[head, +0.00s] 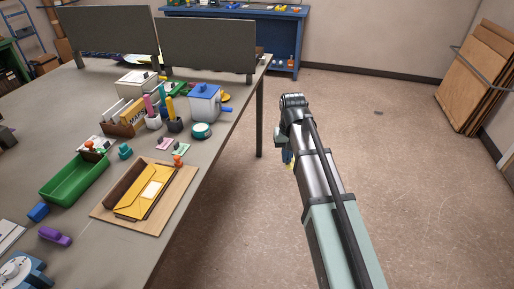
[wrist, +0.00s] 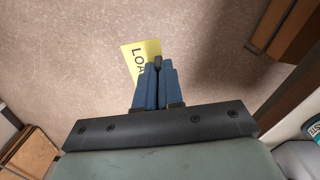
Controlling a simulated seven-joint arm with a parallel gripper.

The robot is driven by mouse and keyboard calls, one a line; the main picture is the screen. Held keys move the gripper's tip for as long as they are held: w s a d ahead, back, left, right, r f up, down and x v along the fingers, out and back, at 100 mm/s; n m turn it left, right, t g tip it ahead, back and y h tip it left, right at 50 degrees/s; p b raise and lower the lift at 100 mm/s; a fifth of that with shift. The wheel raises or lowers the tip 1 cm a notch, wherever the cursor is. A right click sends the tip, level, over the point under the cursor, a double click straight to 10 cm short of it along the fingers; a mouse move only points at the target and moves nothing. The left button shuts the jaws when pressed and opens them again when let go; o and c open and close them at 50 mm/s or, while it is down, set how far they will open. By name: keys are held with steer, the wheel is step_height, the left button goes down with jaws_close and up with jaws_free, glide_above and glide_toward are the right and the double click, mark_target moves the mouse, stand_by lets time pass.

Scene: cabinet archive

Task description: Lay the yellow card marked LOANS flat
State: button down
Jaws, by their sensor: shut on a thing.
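The yellow card marked LOANS (wrist: 132,58) shows in the wrist view beyond my fingers, with "LOA" readable and the rest hidden by the fingers. My gripper (wrist: 157,66) is shut on the card near one edge. The card is held off the table, over the floor to the right of the table's edge.
The grey table (head: 199,173) carries a tan board with a yellow envelope (head: 133,201), a green tray (head: 75,181), a wooden card holder (head: 122,128), a blue-and-white container (head: 204,106) and pen cups. Dark panels (head: 207,47) stand at its back. Cardboard sheets (head: 478,75) lean on the right wall.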

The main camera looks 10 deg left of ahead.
steer(key=s+d+f+m, duration=0.1)
steer(key=d+f+m, duration=0.1)
steer(key=d, duration=1.2)
steer(key=s+a+r+n, duration=0.2)
steer(key=s+a, duration=0.3)
steer(key=a, duration=1)
steer(key=s+a+r+n, duration=0.2)
steer(key=s+a, duration=0.4)
steer(key=a, duration=0.9)
steer(key=s+a+r+n, duration=0.1)
steer(key=s+a+r, duration=0.3)
steer(key=a, duration=1.1)
steer(key=shift+s+n, duration=0.4)
steer(key=shift+s, duration=0.8)
steer(key=s+a+r+m, duration=0.3)
steer(key=s+a+m, duration=0.3)
steer(key=a+m, duration=0.1)
steer(key=shift+a+m, duration=0.3)
steer(key=shift+a, duration=0.55)
steer(key=shift+f, duration=0.1)
steer(key=shift+f, duration=2.85)
